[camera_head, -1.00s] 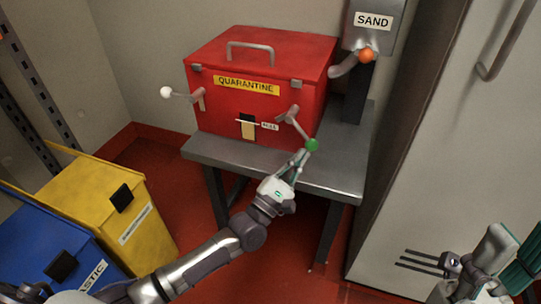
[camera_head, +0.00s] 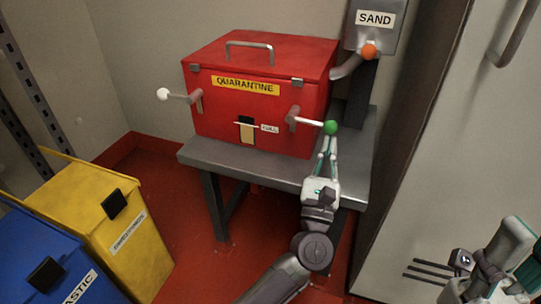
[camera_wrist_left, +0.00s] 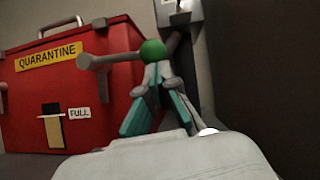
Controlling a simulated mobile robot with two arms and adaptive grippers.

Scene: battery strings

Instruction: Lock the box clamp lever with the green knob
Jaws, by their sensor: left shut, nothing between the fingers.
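The red quarantine box (camera_head: 220,110) stands on a grey metal table. A clamp lever with a green knob (camera_head: 331,127) is on the right of its front; its grey arm (camera_head: 308,121) points right, close to level. A lever with a white knob (camera_head: 163,95) is on the left and points left. My left gripper (camera_head: 328,142) is shut and empty, its fingertips at the green knob from below. In the left wrist view the green knob (camera_wrist_left: 153,51) shows just beyond the fingertips; they seem to touch it. My right gripper (camera_head: 470,268) is at the lower right, its fingers unclear.
The table (camera_head: 225,155) has a bare front edge. A sand dispenser (camera_head: 372,35) with an orange-knobbed spout stands behind right. A tall grey cabinet (camera_head: 440,140) is at right. Yellow (camera_head: 145,255) and blue (camera_head: 30,245) bins stand at left. Red floor lies between.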

